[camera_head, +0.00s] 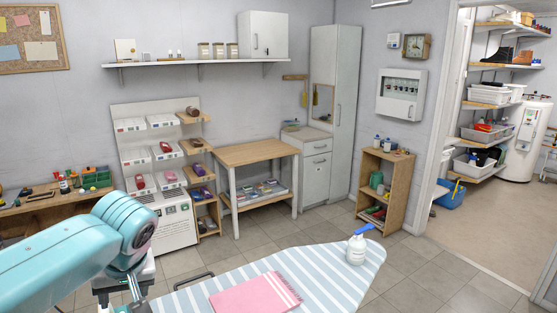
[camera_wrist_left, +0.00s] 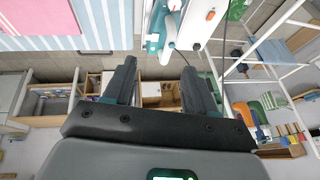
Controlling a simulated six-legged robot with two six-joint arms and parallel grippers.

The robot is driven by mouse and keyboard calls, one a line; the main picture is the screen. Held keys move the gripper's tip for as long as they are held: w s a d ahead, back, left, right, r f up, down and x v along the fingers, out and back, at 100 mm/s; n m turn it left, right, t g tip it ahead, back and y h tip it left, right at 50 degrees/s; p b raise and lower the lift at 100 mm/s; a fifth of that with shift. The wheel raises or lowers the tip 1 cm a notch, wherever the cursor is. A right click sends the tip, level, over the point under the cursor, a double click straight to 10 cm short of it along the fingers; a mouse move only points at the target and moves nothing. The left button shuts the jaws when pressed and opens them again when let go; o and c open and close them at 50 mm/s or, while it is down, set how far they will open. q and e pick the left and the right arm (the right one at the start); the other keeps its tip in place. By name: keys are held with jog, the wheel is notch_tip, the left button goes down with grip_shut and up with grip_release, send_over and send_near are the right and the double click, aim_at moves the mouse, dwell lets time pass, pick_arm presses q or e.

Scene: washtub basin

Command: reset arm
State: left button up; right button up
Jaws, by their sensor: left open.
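My left arm, in teal casing, reaches in from the lower left of the head view. Its wrist end is at the bottom edge and partly cut off there. My left gripper (camera_wrist_left: 158,78) shows in the left wrist view with its two dark fingers spread apart. Nothing is between the fingers; only the background shows through the gap. My right gripper is in neither view.
A striped ironing board (camera_head: 323,270) lies to the right of my left arm. A folded pink cloth (camera_head: 254,296) and a white spray bottle (camera_head: 356,250) are on it. A wooden table (camera_head: 254,153) stands behind. Tiled floor at right is clear.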

pick_arm(q)
jog(key=s+d+f+m+g+h, duration=0.15)
jog(key=d+f, duration=0.25)
jog(key=f, duration=0.4)
jog(key=d+f+m+h, duration=0.2)
jog(key=d+f, duration=0.1)
jog(key=f, duration=0.6)
jog(key=s+d+f+m+h, duration=0.15)
jog(key=d+f, duration=0.25)
jog(key=f, duration=0.4)
jog(key=s+d+f+n+g+h, duration=0.1)
jog(key=s+d+f+h, duration=0.15)
jog(key=s+f, duration=0.7)
jog(key=s+d+f+h, duration=0.1)
jog(key=s+d+f, duration=0.2)
jog(key=s+f, duration=0.6)
notch_tip(320, 180, down, 9)
jog(key=b, duration=1)
jog(key=shift+s+f, duration=0.15)
jog(key=shift+s, duration=0.05)
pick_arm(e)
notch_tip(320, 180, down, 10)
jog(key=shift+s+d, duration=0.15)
